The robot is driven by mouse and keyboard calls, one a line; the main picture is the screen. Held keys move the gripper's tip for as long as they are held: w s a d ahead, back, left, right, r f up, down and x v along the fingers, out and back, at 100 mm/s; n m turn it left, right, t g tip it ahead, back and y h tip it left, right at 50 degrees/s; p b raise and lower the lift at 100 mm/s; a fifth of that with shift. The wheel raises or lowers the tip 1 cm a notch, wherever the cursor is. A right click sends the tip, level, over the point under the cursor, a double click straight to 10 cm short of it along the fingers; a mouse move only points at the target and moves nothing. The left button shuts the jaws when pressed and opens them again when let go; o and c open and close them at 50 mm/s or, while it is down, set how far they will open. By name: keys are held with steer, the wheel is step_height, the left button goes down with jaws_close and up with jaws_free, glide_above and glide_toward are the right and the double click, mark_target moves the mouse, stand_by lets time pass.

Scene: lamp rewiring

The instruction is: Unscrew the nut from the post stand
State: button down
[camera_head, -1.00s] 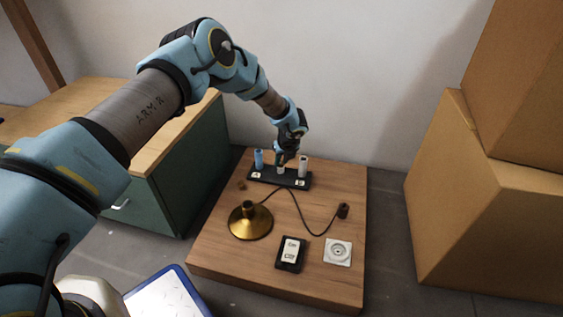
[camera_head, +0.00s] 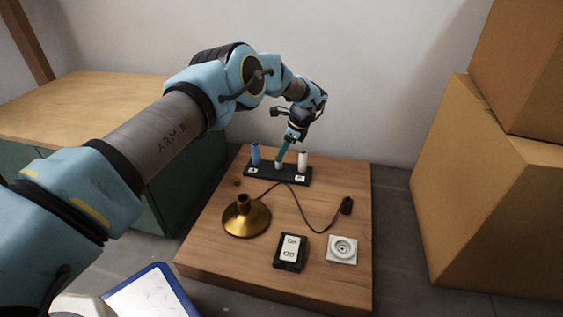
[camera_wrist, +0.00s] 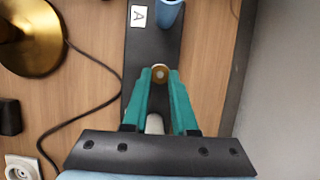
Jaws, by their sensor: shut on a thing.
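The black post stand (camera_head: 262,174) lies at the back of the wooden board, with a blue post (camera_head: 256,155) at left, a short white middle post (camera_head: 278,167) and a taller white post (camera_head: 303,161) at right. My gripper (camera_head: 279,161) is at the middle post, its teal fingers pointing down. In the wrist view my gripper (camera_wrist: 159,76) is shut on a small brass nut (camera_wrist: 159,79), with a pale centre showing in its hole. I cannot tell how far the nut sits along the post. The blue post (camera_wrist: 168,14) is beyond the fingertips.
A brass lamp base (camera_head: 246,219) with a black cord stands on the board (camera_head: 215,262). A switch (camera_head: 290,252), a white socket (camera_head: 342,249) and a black plug (camera_head: 346,205) lie nearer and to the right. Cardboard boxes (camera_head: 480,200) stand at right.

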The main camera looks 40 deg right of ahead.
steer(key=n+b, duration=0.2)
steer(key=n+y+b, duration=0.1)
steer(key=b, duration=0.1)
steer(key=shift+w+d+f+g, duration=0.15)
steer(key=shift+w+f+g, duration=0.15)
steer(key=shift+f, duration=0.1)
steer(key=shift+s+r+n+b, duration=0.1)
steer(key=shift+r+n+b, duration=0.25)
steer(key=shift+r+n, duration=0.05)
